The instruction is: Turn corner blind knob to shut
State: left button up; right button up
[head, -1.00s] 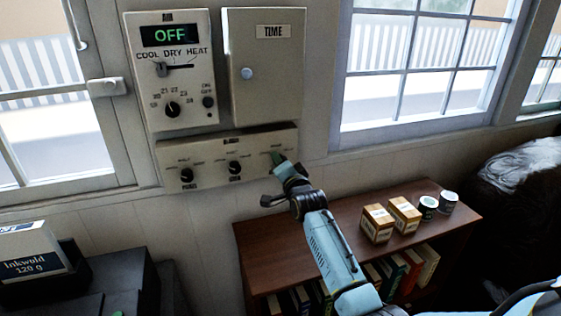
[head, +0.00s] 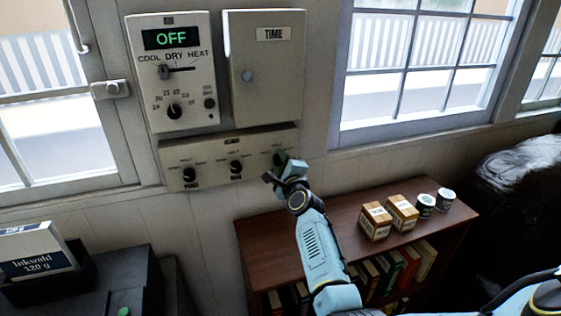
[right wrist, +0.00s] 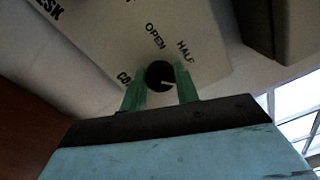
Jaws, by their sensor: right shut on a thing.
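The corner blind knob (right wrist: 160,76) is a dark round knob with a white pointer line. It is the rightmost of three knobs on the low beige panel (head: 212,165). My right gripper (head: 281,162) is shut on it, one green finger on each side in the right wrist view (right wrist: 160,88). There the pointer line points right, away from "OPEN" and below "HALF". The "SHUT" label is not visible, and a label beginning "CO" is partly covered by a finger. In the head view the gripper mostly hides the knob. My left gripper is not in view.
The desk knob (head: 236,167) and another knob (head: 190,174) sit left on the same panel. A heater control (head: 172,75) reading "OFF" and a "TIME" box (head: 265,75) hang above. A brown shelf (head: 260,235) with boxes, tins and books stands below.

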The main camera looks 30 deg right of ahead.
jog(key=shift+m, duration=1.1)
jog(key=o, duration=1)
jog(key=shift+c, duration=0.2)
jog(key=shift+s+a+p, duration=0.15)
jog(key=shift+s+p, duration=0.15)
jog(key=shift+s, duration=0.25)
jog(key=v, duration=1.2)
